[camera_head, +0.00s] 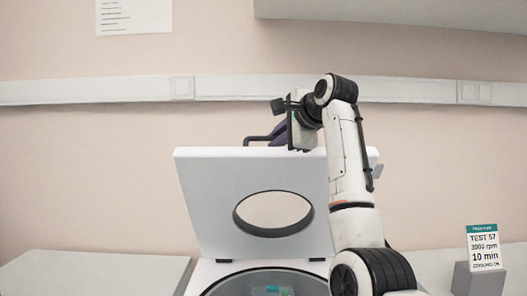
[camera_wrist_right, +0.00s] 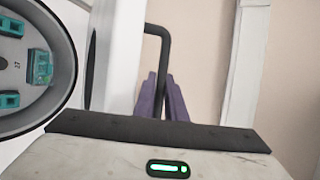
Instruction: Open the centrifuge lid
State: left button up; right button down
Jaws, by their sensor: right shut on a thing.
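The centrifuge (camera_head: 208,272) stands at the bottom middle of the head view. Its white lid (camera_head: 205,190) with an oval window is raised steeply, and the bowl (camera_head: 225,285) below is uncovered. A dark bar handle (camera_head: 256,139) sits at the lid's top edge; it also shows in the right wrist view (camera_wrist_right: 153,29). My right gripper (camera_head: 279,134), with purple fingers, is at this handle and shut on it. In the right wrist view the fingers (camera_wrist_right: 161,92) meet the handle's lower part. My left gripper is not in view.
Inside the bowl, teal tube holders (camera_wrist_right: 41,66) show in the right wrist view. A sign (camera_head: 484,246) reading TEST 57 stands on a grey block (camera_head: 478,281) at right. Grey bench top (camera_head: 95,272) at left is clear. A rail (camera_head: 100,91) runs along the wall behind.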

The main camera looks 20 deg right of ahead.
jog(key=shift+w+d, duration=0.15)
jog(key=shift+w, duration=0.1)
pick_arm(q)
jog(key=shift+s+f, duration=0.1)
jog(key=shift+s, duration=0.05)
pick_arm(e)
jog(key=c, duration=2.1)
grip_release()
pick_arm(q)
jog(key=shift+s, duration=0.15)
pick_arm(e)
jog(key=shift+s, duration=0.1)
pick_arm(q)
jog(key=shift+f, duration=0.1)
